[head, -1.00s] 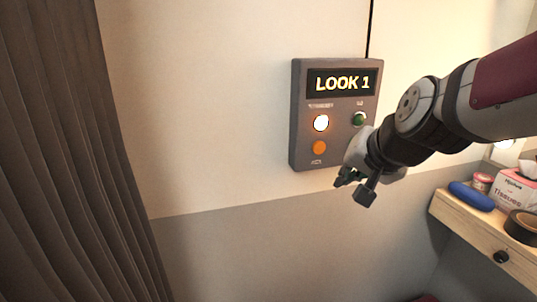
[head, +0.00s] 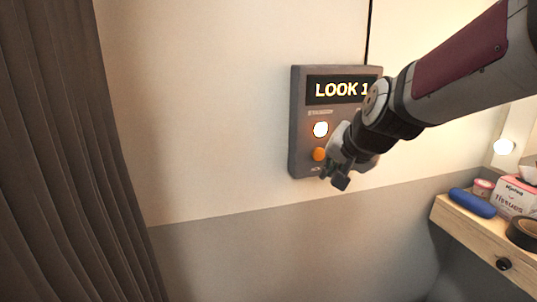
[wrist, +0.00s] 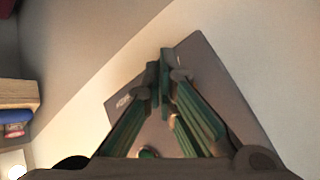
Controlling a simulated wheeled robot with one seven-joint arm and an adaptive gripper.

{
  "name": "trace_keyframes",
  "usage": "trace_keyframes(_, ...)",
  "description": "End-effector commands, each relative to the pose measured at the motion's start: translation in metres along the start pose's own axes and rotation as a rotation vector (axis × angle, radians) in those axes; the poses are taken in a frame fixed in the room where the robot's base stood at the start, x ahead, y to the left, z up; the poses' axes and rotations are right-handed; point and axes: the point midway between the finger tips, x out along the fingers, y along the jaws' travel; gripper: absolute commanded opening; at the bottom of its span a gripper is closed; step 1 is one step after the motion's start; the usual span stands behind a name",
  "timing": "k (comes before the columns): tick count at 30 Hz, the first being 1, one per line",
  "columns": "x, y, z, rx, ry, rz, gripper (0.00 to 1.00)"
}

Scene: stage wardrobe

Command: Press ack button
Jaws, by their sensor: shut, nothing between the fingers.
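A grey cue panel (head: 299,100) is fixed to the wall, with a lit display reading "LOOK 1" (head: 340,89). Below the display are a glowing white button (head: 320,129) and an orange button (head: 319,154). The small labels are too blurred to read surely. My gripper (head: 334,182) is shut and empty, in front of the panel's lower edge, just right of and below the orange button. My arm hides the panel's right side. In the wrist view the shut fingertips (wrist: 160,68) lie over the panel (wrist: 205,75), and a green button (wrist: 147,153) shows near the gripper base. Contact cannot be told.
A dark curtain (head: 60,150) hangs at the left. At the right, a wooden shelf (head: 470,238) holds a blue case (head: 472,203), a tissue box (head: 513,196) and a roll of black tape (head: 523,231). The wall left of and below the panel is clear.

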Motion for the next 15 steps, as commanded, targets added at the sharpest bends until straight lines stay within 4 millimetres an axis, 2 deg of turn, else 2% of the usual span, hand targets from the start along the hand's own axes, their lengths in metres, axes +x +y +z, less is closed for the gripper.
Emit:
trace_keyframes(6, 0.014, -0.01, -0.011, 0.0, 0.0, 0.001, 0.0)
trace_keyframes(15, 0.019, -0.014, -0.014, 0.001, 0.001, 0.0, 0.0)
